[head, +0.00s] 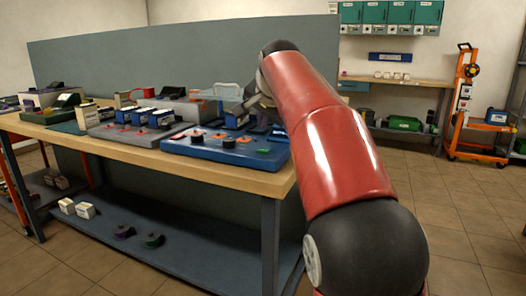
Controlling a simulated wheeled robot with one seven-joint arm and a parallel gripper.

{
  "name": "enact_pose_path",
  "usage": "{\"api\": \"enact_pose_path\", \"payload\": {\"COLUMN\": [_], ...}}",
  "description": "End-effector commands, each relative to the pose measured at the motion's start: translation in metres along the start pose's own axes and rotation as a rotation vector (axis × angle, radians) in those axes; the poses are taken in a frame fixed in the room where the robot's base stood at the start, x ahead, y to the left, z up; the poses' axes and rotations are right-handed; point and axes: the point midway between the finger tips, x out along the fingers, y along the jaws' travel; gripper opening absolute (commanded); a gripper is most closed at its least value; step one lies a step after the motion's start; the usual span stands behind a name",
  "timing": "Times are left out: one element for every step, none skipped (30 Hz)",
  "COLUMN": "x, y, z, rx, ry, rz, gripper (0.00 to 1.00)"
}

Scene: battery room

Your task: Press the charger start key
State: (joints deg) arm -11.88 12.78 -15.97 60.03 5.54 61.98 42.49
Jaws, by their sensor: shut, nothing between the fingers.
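My gripper (256,104) is at the end of my red arm, over the right part of the workbench (277,184). It is small in the picture and partly hidden by the arm. It looks shut and holds nothing that I can see. I cannot tell whether the gripper touches anything.
A grey base (125,136) with blue-topped batteries stands left of the blue one. A grey panel (120,62) rises behind the bench. A lower shelf (190,262) holds small boxes. An orange cart (463,105) and a second bench (420,80) stand behind at right. The tiled floor at right is clear.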

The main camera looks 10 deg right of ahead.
Motion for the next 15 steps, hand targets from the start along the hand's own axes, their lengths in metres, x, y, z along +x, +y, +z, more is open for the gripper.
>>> {"api": "enact_pose_path", "payload": {"x": [0.012,0.014,0.018,0.019,0.021,0.024,0.025,0.027,0.028,0.029,0.03,0.03,0.03,0.031,0.031], "y": [0.008,0.01,0.012,0.014,0.015,0.017,0.018,0.019,0.02,0.021,0.021,0.022,0.022,0.022,0.022], "z": [0.008,0.01,0.012,0.013,0.015,0.017,0.018,0.018,0.019,0.02,0.021,0.021,0.021,0.021,0.021], "rx": [0.0,0.0,0.0,0.0,0.0,0.0,0.0,0.0,0.0,0.0,0.0,0.001,0.001,0.001,0.0], "ry": [0.001,0.002,0.001,0.001,0.001,0.002,0.002,0.002,0.003,0.003,0.003,0.003,0.003,0.003,0.003], "rz": [-0.001,-0.001,-0.001,-0.001,-0.001,-0.001,-0.001,-0.001,-0.002,-0.002,-0.002,-0.002,-0.002,-0.002,-0.002], "gripper": [0.0,0.0,0.0,0.0,0.0,0.0,0.0,0.0,0.0,0.0,0.0,0.0,0.0,0.0,0.0]}}
